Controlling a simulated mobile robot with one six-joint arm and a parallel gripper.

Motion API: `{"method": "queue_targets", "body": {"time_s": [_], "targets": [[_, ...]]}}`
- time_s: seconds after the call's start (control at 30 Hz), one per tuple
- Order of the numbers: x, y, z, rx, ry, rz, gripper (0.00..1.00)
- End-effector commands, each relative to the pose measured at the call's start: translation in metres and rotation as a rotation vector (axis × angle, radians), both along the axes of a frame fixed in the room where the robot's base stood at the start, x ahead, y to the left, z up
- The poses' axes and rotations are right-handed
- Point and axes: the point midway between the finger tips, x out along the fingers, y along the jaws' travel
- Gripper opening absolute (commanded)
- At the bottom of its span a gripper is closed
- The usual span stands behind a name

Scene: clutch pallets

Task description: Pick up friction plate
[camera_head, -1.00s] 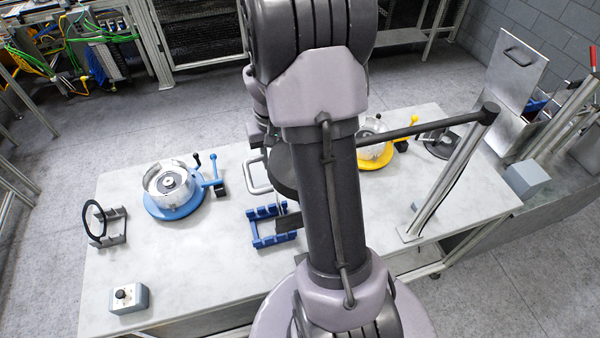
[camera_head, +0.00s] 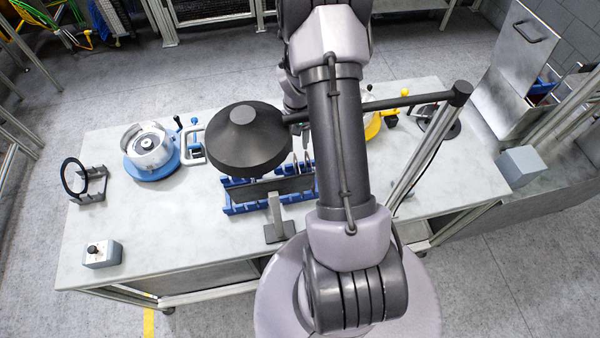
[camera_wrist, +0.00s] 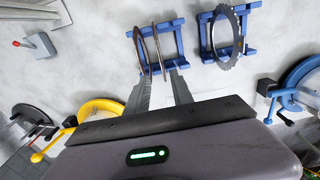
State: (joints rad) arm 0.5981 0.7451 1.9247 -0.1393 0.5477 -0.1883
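In the wrist view, two thin plates stand almost edge-on in a blue rack (camera_wrist: 178,40): a brownish one on the left (camera_wrist: 139,48) and another on the right (camera_wrist: 158,50). I cannot tell for sure which is the friction plate. A toothed steel plate (camera_wrist: 215,38) stands in a second blue rack (camera_wrist: 250,30) to the right. My gripper (camera_wrist: 161,77) is open, its two fingers reaching toward the lower edges of the thin plates, roughly one on each side. I cannot tell whether they touch. In the head view a dark dome and my arm hide most of this.
A blue fixture with a silver housing (camera_head: 148,150) and a black ring on a stand (camera_head: 75,178) are on the left of the table (camera_head: 170,225). A grey control box (camera_head: 102,254) sits at the front left. A yellow fixture (camera_head: 372,122) and grey post (camera_head: 425,150) stand right.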

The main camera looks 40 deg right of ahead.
Motion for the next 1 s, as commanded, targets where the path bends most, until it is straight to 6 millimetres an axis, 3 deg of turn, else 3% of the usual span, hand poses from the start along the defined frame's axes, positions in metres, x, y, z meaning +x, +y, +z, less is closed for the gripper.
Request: {"method": "queue_targets", "body": {"time_s": [0.1,0.23,0.47,0.73,0.87,1.0], "targets": [[-0.001,0.0,-0.024,0.001,0.001,0.001,0.28],[-0.002,0.002,-0.038,0.001,0.001,0.0,0.28],[-0.006,0.01,-0.08,0.001,0.001,0.0,0.28],[-0.006,0.01,-0.086,-0.001,-0.001,-0.001,0.28],[-0.006,0.01,-0.086,-0.001,-0.001,-0.001,0.03],[-0.006,0.009,-0.086,-0.001,-0.001,0.0,0.0]]}}
